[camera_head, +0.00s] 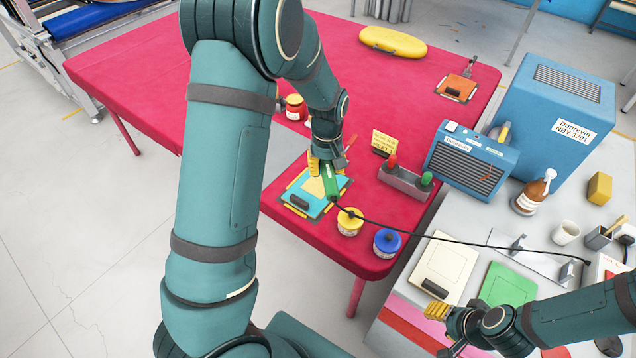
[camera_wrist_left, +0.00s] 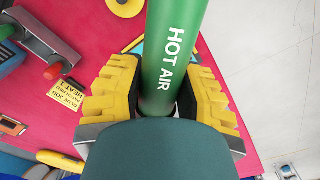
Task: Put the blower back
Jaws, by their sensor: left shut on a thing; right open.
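The blower is a green tube marked "HOT AIR" (camera_wrist_left: 174,50), with a black cord trailing right across the tables in the head view. My left gripper (camera_head: 322,165) has its yellow fingers shut on the blower (camera_head: 331,186), above a blue board (camera_head: 317,193) on the red table. In the left wrist view the yellow fingers (camera_wrist_left: 165,95) flank the green tube. My right gripper (camera_head: 440,318) is open and empty, low over the front of the grey table. A grey holder (camera_head: 405,184) with a red-topped and a green-topped item stands right of the blower.
A yellow sign (camera_head: 384,141) stands behind the grey holder. Yellow (camera_head: 349,223) and blue (camera_head: 387,243) pots stand at the red table's near corner. A blue heater-like box (camera_head: 470,160), a brown bottle (camera_head: 534,192) and a white cup (camera_head: 565,233) stand right. The red table's left side is clear.

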